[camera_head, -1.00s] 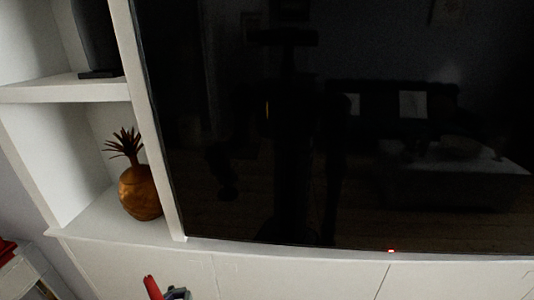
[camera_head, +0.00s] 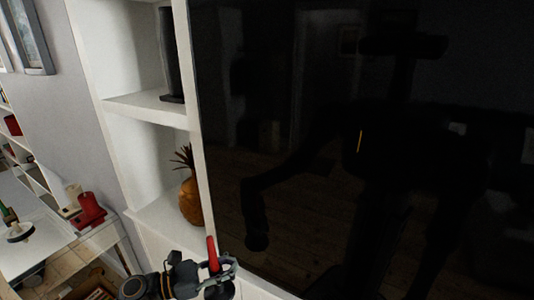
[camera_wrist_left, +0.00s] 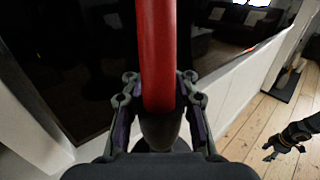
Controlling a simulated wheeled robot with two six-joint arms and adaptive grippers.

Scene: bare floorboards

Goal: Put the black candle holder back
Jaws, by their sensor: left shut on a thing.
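My left gripper (camera_head: 216,278) is shut on the black candle holder (camera_wrist_left: 160,130), which carries a tall red candle (camera_wrist_left: 158,55). The fingers close around the dark holder below the candle. In the head view the red candle (camera_head: 212,252) stands nearly upright, low in the picture in front of the white shelf unit (camera_head: 150,108). The holder is mostly hidden there by the gripper. In the left wrist view, my right gripper (camera_wrist_left: 282,146) shows small at the right above the floor; its jaw state is unclear.
A brown pineapple-shaped vase (camera_head: 190,201) stands in the lower shelf compartment, and a tall black object (camera_head: 172,60) in the one above. A large dark screen (camera_head: 340,130) fills the right. A white table (camera_head: 30,246) with a red object (camera_head: 90,210) is at left.

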